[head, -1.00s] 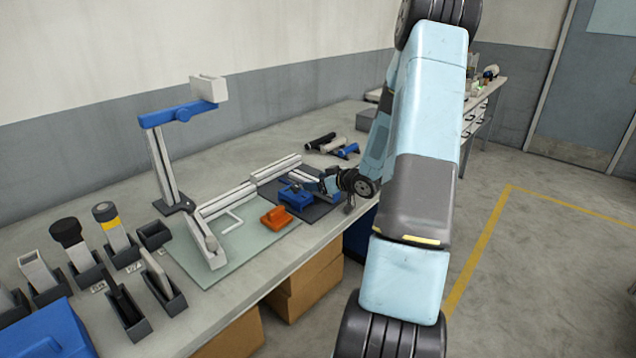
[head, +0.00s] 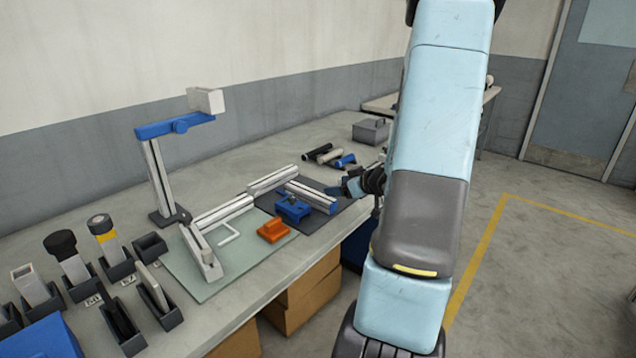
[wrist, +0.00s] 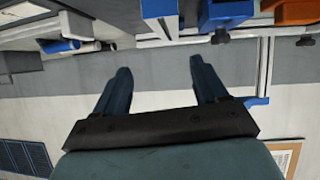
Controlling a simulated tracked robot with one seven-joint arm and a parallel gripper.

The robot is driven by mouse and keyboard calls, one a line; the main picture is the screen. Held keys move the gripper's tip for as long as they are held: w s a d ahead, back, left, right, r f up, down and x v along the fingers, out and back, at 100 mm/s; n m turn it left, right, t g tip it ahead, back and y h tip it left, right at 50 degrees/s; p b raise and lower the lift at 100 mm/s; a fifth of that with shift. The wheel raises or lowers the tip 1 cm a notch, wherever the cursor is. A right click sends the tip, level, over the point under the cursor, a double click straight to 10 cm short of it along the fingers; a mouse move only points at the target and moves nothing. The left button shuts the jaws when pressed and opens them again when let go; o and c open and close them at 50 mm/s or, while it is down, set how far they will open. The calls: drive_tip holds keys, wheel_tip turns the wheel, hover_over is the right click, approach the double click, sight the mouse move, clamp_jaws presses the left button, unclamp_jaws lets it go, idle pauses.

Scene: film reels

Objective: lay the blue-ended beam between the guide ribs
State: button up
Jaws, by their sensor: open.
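The blue-ended beam (head: 311,195) is a pale bar with a blue end, lying on the dark mat (head: 318,222) beside a blue block (head: 292,209). Its blue end also shows at the top of the wrist view (wrist: 160,9). My gripper (head: 350,187) is just right of the beam, apart from it and partly hidden by my arm. In the wrist view its fingers (wrist: 162,75) are spread, with nothing between them. I cannot clearly make out the guide ribs; pale rails (head: 273,180) run behind the beam.
An orange block (head: 273,231) sits on the pale green mat (head: 190,265). A blue-armed stand (head: 160,175) rises at its back left. Dark, white and blue cylinders (head: 343,161) and a grey box (head: 371,131) lie farther back. Holders with tools fill the left.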

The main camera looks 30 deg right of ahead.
drive_tip(key=s+a+r+m+g+h, duration=0.1)
drive_tip(key=s+a+r+h, duration=0.2)
drive_tip(key=r, duration=0.5)
drive_tip(key=a+r+m+g+h, duration=0.2)
drive_tip(key=a+r+h, duration=0.2)
drive_tip(key=r, duration=0.3)
drive_tip(key=s+a+r+g+y, duration=0.1)
drive_tip(key=s+a+r+y, duration=0.1)
drive_tip(key=s+a, duration=0.7)
drive_tip(key=s+a+r+m+g+y, duration=0.1)
drive_tip(key=s+a+r, duration=0.3)
drive_tip(key=s+a, duration=0.4)
drive_tip(key=s+g+y, duration=0.1)
drive_tip(key=s, duration=0.3)
drive_tip(key=shift+s+a+g, duration=0.3)
drive_tip(key=shift+s+a, duration=0.05)
drive_tip(key=shift+a, duration=0.05)
